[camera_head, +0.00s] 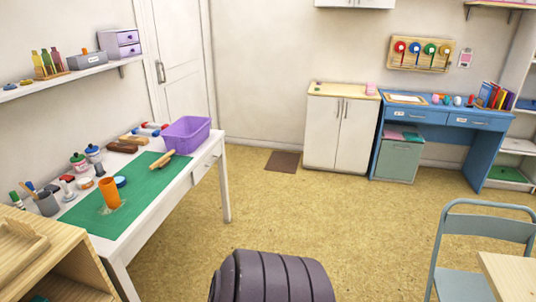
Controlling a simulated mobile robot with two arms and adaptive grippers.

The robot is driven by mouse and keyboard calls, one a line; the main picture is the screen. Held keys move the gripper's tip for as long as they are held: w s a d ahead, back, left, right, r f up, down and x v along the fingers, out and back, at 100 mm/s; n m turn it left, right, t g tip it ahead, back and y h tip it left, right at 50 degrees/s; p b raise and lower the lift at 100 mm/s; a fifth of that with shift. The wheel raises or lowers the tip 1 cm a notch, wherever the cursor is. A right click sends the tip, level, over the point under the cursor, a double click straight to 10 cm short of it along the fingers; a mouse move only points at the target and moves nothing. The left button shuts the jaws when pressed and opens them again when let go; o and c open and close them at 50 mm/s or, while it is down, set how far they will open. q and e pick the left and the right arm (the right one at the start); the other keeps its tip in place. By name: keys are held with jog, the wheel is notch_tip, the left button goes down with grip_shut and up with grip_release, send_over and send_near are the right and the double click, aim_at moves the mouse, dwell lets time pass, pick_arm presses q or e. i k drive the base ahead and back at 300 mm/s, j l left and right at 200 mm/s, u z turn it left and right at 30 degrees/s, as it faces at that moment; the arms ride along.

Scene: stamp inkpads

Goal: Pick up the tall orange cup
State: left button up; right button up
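The tall orange cup (109,193) stands upright on the green mat (138,192) on the white table at the left. A clear or pale patch shows at its base; I cannot tell what it is. A blue round lid or pad (120,181) lies just behind the cup. Neither of my grippers is in view. A dark ribbed part of my own body shows at the bottom middle.
The white table (146,240) also holds a purple bin (186,133), a wooden roller (162,159), several jars and a grey brush cup (46,203). A wooden shelf unit (55,260) stands at the near left. The floor (275,205) right of the table is clear. A grey-blue chair (463,283) stands at the right.

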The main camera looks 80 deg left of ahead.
aim_at(110, 193)
jog(key=u, duration=3.95)
jog(key=i+l+u, duration=0.15)
jog(key=i+l, duration=0.55)
